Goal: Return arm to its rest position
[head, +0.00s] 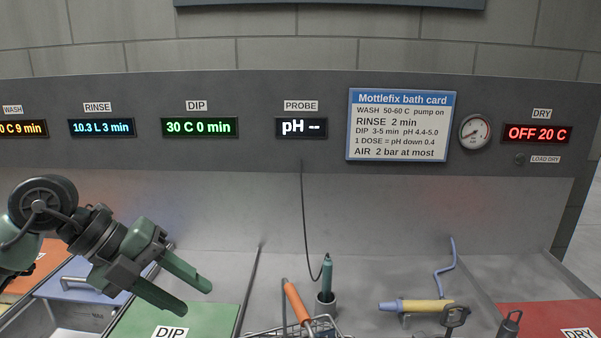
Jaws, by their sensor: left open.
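My left arm comes in from the left, and its green-fingered left gripper (184,285) is open. I see nothing between its fingers. It is above the green DIP lid (205,318), apart from the other tools. My right gripper is not in the head view.
A probe (327,272) on a cable stands in a dark holder. An orange handle (297,302) rises by a wire basket (305,329). A yellow-and-blue spray tool (415,306) lies to the right, near the red DRY lid (550,318). The panel (270,156) stands behind.

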